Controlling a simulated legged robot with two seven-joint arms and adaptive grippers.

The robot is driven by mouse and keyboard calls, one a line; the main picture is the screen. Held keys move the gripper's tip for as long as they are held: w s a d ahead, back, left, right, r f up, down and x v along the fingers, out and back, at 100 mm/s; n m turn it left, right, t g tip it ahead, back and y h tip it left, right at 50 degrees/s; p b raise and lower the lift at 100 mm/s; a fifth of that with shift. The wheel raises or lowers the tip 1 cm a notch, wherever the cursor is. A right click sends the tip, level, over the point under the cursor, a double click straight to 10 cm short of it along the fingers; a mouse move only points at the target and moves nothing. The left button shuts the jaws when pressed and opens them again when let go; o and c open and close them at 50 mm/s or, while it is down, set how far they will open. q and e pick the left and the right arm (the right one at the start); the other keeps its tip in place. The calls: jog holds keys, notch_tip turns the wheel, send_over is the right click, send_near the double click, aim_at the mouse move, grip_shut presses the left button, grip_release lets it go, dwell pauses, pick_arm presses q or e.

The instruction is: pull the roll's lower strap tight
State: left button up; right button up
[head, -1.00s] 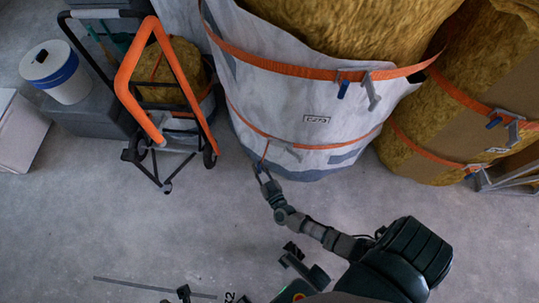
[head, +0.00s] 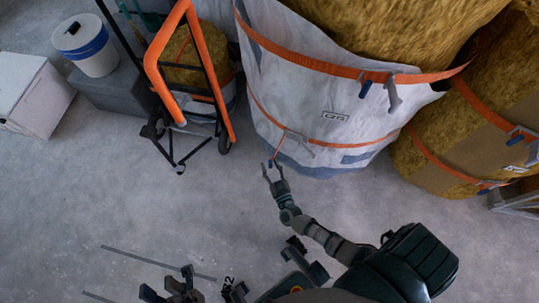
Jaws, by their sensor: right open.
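The large roll in a white wrap (head: 300,95) stands at the top centre. Its orange lower strap (head: 262,110) runs around it below the upper strap, with a grey buckle (head: 296,139) at the front. A short orange strap tail (head: 279,146) hangs from near the buckle and ends in a small blue tip (head: 270,162). My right gripper (head: 271,168) is open, its fingertips just below the blue tip. I cannot tell whether they touch it. My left gripper (head: 168,281) is low at the bottom edge, partly cut off and far from the roll; its jaw state is unclear.
An orange and black hand truck (head: 160,75) stands left of the roll. A white bucket with a blue band (head: 88,48) and a white box (head: 33,95) are farther left. More strapped yellow rolls (head: 455,130) stand at right. The floor (head: 100,200) at left is clear.

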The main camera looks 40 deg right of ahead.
jog(key=v, duration=1.1)
jog(key=shift+s+a+r, duration=0.1)
